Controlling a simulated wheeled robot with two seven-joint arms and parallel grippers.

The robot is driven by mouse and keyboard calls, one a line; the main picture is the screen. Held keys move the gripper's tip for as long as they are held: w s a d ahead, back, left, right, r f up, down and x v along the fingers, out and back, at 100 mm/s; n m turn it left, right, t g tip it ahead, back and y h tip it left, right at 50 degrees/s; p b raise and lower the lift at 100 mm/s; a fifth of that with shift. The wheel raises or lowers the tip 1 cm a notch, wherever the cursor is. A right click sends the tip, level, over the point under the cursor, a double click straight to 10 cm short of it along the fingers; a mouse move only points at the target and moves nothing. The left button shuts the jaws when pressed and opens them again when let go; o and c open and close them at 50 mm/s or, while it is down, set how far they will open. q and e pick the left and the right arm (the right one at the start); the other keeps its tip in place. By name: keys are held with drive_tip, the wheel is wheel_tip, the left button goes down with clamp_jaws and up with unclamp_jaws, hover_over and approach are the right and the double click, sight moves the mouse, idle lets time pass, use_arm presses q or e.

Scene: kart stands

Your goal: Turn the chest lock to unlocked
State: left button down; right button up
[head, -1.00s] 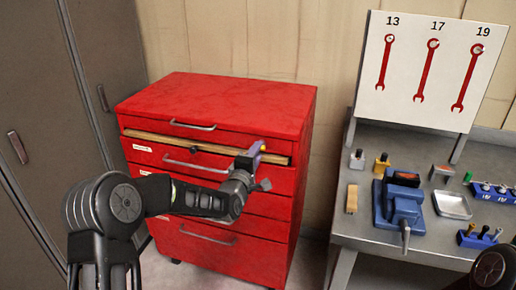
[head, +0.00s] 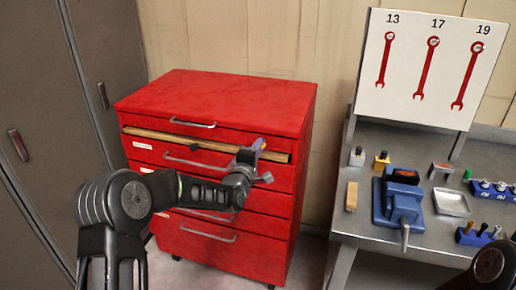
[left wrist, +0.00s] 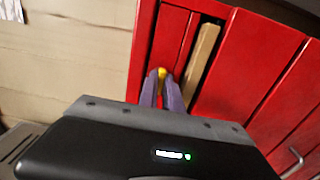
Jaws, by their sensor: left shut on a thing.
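The red tool chest (head: 215,95) stands against the wall in the head view. My left gripper (head: 259,146) is at the right end of its front, near the top drawers. In the left wrist view, the purple fingers of this gripper (left wrist: 163,90) are shut on a small yellow piece (left wrist: 162,72) on the red front, which looks like the chest lock. The fingers hide most of it, and I cannot tell which way it is turned. My right gripper is out of view.
A wooden strip (head: 180,139) runs across the chest front below the top handle. To the right, a grey workbench (head: 350,225) carries a blue vise (head: 398,205), a metal tray (head: 451,202) and a wrench board (head: 425,70). A dark cabinet (head: 40,130) stands at the left.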

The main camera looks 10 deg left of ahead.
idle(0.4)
use_arm(q)
drive_tip(key=shift+m+b, duration=8.3)
drive_tip(key=shift+m, duration=0.7)
drive_tip(key=c, duration=1.5)
unclamp_jaws()
drive_tip(key=shift+s, duration=0.1)
